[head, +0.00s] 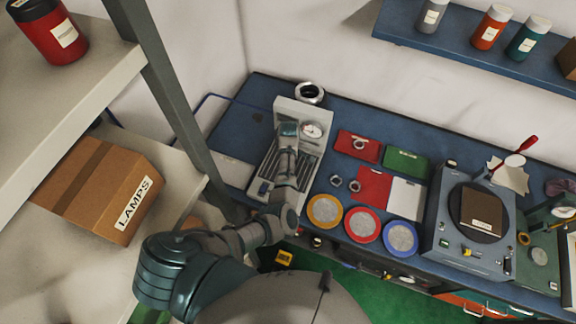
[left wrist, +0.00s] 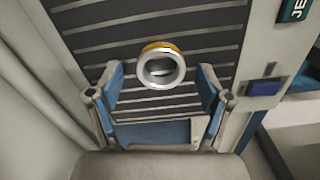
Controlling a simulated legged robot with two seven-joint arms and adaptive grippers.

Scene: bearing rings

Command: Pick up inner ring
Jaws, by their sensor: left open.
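A silver ring with a brass-coloured far rim (left wrist: 161,68), which looks like the inner ring, is on the dark slatted surface (left wrist: 205,38) in the left wrist view. My left gripper (left wrist: 160,80) is open, with one blue-padded finger on each side of the ring and a visible gap to both. I cannot tell its height above the slats. In the head view my left gripper (head: 289,130) is over the grey slatted device (head: 266,172), and the arm hides the ring there. My right gripper is not in view.
A round dial (head: 312,130) sits close right of my gripper. A larger dark-and-silver ring (head: 310,92) stands behind the device. Small rings (head: 336,181) lie to its right, near three round coloured dishes (head: 325,225). A shelf post (head: 172,90) rises at left.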

